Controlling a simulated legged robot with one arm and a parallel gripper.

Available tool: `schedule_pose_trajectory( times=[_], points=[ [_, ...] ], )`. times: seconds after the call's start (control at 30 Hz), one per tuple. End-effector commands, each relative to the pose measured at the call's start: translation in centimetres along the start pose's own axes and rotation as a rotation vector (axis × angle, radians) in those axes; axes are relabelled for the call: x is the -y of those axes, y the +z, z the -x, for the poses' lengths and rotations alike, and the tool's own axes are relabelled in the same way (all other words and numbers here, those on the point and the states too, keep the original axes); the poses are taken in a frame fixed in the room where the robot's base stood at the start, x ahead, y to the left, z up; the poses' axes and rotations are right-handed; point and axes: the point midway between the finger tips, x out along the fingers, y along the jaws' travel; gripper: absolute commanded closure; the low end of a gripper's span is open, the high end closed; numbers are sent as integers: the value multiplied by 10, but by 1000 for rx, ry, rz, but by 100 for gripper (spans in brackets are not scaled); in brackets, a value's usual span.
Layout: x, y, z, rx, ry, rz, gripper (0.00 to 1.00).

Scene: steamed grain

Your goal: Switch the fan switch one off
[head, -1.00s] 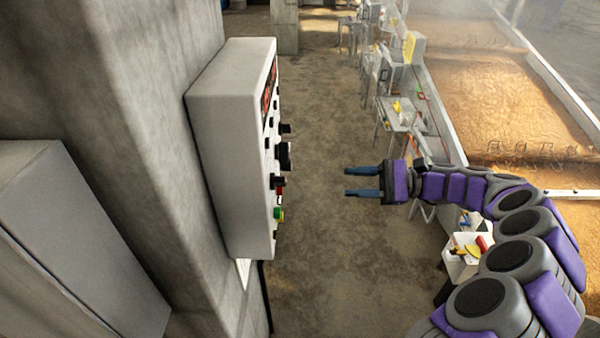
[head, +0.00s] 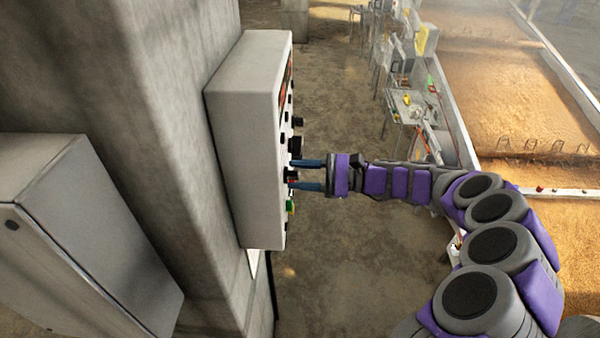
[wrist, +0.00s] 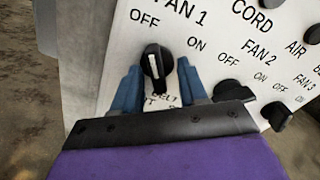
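The grey control box (head: 240,130) is mounted on the concrete pillar, with its knobs facing right in the head view. In the wrist view, the black fan 1 knob (wrist: 155,64) sits below the "FAN 1" label, between the printed OFF at upper left and ON at right. Its white mark runs nearly upright in the picture; I cannot tell surely which setting it is at. My gripper (head: 299,175) is at the panel face. In the wrist view my gripper (wrist: 158,80) is open, with one blue finger on each side of the knob. I cannot tell whether they touch it.
The fan 2 knob (wrist: 232,90) and another black knob (wrist: 277,115) lie to the lower right on the panel. A green button (head: 291,207) is below my gripper. A grey cabinet (head: 80,230) stands at the left. The floor (head: 345,245) right of the box is open.

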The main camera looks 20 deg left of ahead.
Motion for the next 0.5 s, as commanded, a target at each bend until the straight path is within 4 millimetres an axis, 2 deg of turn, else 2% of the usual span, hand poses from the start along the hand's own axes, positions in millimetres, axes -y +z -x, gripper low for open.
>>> schedule_pose_trajectory(
  times=[0.27,0.5],
  points=[
    [-1,2,-2,4,2,0,60],
    [-1,0,-5,3,4,-1,81]
  ],
)
